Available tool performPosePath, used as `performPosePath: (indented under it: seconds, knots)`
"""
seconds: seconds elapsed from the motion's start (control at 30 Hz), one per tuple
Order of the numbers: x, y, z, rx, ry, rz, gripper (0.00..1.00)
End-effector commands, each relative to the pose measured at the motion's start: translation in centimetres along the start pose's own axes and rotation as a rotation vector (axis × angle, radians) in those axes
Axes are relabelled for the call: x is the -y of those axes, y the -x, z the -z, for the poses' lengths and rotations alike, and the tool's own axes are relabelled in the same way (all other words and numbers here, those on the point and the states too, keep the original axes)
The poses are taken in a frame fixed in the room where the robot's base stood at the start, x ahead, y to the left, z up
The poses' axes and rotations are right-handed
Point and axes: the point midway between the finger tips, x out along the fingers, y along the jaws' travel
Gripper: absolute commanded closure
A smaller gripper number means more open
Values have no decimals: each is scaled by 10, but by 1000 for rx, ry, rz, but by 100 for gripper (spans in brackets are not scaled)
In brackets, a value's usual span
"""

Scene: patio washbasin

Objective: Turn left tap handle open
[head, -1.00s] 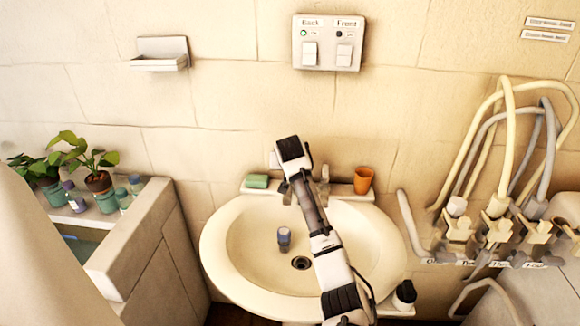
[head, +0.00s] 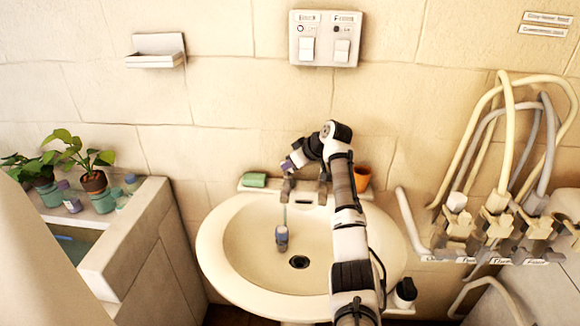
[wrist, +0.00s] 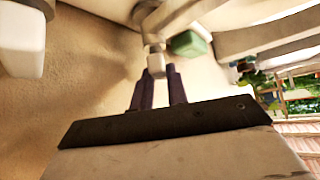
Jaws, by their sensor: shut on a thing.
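The left tap (head: 288,186) stands on the back ledge of the washbasin (head: 225,285), with the right tap (head: 323,187) beside it. My gripper (head: 289,165) is at the top of the left tap in the head view. In the wrist view its two dark fingers (wrist: 158,82) are shut on the pale left tap handle (wrist: 156,64), which sits between their tips. The exact handle angle is hard to tell.
A green soap (head: 255,180) lies left of the taps. An orange cup (head: 362,178) stands to the right, partly behind my arm. A switch panel (head: 324,38) is on the wall above. Hoses and valves (head: 497,200) are at the right.

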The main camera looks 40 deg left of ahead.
Motion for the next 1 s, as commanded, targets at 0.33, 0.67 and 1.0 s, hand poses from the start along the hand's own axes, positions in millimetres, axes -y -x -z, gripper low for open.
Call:
performPosePath:
  seconds: [0.33,0.67,1.0]
  knots:
    - [-2,0,0,2,114,115,100]
    - [-2,0,0,2,144,143,100]
    - [-2,0,0,3,143,143,79]
